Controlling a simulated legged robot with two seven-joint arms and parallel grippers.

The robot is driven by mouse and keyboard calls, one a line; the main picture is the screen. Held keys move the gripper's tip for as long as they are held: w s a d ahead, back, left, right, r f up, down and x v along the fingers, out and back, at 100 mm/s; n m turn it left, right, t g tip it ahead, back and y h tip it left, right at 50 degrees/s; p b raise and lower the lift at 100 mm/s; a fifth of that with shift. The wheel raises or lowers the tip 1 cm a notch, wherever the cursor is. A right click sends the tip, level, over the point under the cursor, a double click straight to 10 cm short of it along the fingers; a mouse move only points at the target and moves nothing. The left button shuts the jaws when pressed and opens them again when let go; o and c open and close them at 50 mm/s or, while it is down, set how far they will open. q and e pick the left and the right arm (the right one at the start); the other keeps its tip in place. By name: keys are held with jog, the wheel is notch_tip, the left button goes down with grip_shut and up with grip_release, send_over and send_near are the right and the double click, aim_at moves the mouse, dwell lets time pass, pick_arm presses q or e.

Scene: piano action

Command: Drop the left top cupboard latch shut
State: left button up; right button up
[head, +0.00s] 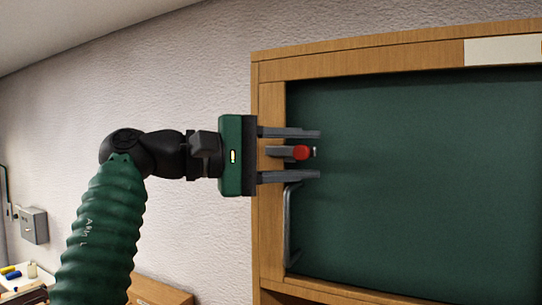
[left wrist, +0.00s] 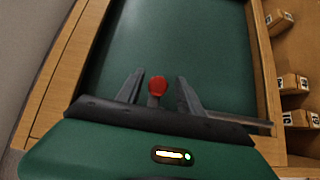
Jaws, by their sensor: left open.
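The left top cupboard (head: 420,185) has a wooden frame and a dark green front. Its latch (head: 301,152) is a short grey bar with a red knob, by the left edge of the green front. In the head view the bar lies level, pointing right. My left gripper (head: 318,154) is open, with one finger above and one below the latch. In the left wrist view the red knob (left wrist: 157,85) stands between the two fingers, with a gap on each side. I cannot tell whether either finger touches it. My right gripper is not in view.
A grey bar handle (head: 289,225) runs down the cupboard's left side just below the lower finger. Wooden blocks with labels (left wrist: 290,83) sit right of the green front in the wrist view. A grey box (head: 34,225) hangs on the wall at far left.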

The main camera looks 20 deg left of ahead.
pick_arm(q)
jog(key=v, duration=1.7)
jog(key=shift+f, duration=0.2)
jog(key=shift+d, duration=0.1)
jog(key=shift+d, duration=0.1)
